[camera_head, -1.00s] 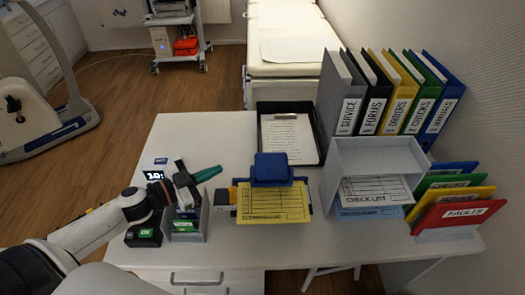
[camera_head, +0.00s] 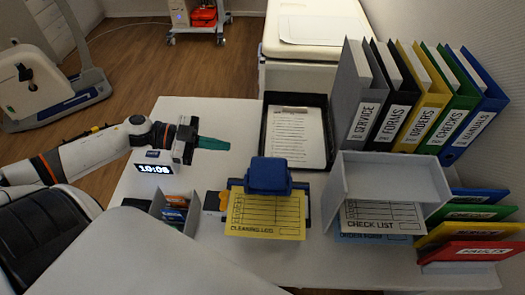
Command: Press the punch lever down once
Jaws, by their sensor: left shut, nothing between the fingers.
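The blue punch (camera_head: 268,176) stands near the middle of the desk, its blocky blue lever on top. A yellow cleaning log sheet (camera_head: 265,212) lies at its front, partly under the blue top. My left gripper (camera_head: 226,144) comes in from the left, its teal fingers together and pointing right, with nothing between them. It is to the left of the punch and farther back, apart from the lever. How high it is above the desk is hard to tell. My right gripper is not in view.
A box of small packs (camera_head: 157,204) and a clock (camera_head: 154,169) stand left of the punch. A black tray with a clipboard (camera_head: 269,135) lies behind it. A grey paper tray (camera_head: 385,170), binders (camera_head: 401,119) and coloured folders (camera_head: 462,252) fill the right side.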

